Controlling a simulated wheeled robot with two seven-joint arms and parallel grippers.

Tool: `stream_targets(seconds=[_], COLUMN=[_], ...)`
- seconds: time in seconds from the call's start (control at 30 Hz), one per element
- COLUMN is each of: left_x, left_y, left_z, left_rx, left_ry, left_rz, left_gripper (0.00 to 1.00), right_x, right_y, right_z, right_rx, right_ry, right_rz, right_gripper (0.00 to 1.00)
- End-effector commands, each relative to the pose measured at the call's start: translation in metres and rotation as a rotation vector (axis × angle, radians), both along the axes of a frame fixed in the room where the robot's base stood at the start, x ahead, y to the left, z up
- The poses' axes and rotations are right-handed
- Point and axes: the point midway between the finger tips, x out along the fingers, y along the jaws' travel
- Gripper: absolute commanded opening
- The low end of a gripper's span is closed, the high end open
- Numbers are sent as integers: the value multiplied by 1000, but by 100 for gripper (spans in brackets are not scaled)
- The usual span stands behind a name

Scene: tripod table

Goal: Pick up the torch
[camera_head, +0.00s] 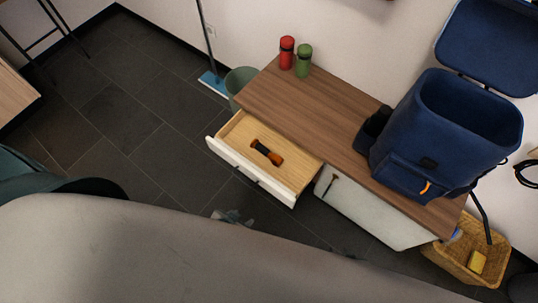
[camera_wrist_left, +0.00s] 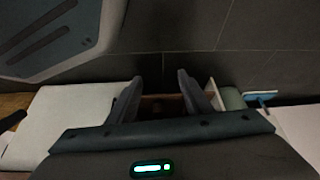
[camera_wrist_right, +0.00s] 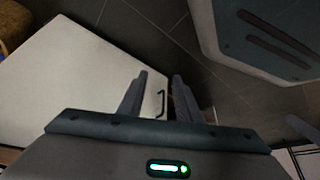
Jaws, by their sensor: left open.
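The torch (camera_head: 266,152), black with orange parts, lies in the pulled-out wooden drawer (camera_head: 228,147) of the cabinet. Neither gripper can be clearly made out in the head view. In the left wrist view my left gripper (camera_wrist_left: 160,80) is open, its fingers apart, with part of the drawer showing dimly between and beyond them. The torch cannot be made out clearly there. In the right wrist view my right gripper (camera_wrist_right: 160,78) is open and empty, in front of the white cabinet door (camera_wrist_right: 75,85) with its dark handle (camera_wrist_right: 161,102).
A bin (camera_head: 240,80) and mop (camera_head: 213,83) stand behind. A wicker basket (camera_head: 455,262) sits right. Dark floor lies open left.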

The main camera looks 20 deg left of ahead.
Motion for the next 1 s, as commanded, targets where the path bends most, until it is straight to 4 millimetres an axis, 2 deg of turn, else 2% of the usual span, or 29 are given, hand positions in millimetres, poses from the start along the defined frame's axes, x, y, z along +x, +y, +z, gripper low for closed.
stream_targets(seconds=[0.1, 0.23, 0.63, 0.8, 1.0], left_x=[23, 43, 65, 88, 114], left_y=[-5, -13, -34, -62, -92], left_z=[11, 35, 99, 123, 137], left_rx=[0, -2, -6, -18, -23], left_ry=[-1, 9, 31, 12, -17], left_rz=[-20, -52, -151, -276, -429], left_gripper=[45, 45, 45, 45, 45], right_x=[12, 20, 20, 15, 14], right_y=[-1, -3, -11, -11, -10], right_z=[10, 32, 91, 109, 114], right_rx=[-4, -13, -29, -29, -26], right_ry=[7, 26, 68, 78, 77], right_rz=[-4, -8, -17, -17, -15], right_gripper=[31, 31, 31, 31, 31])
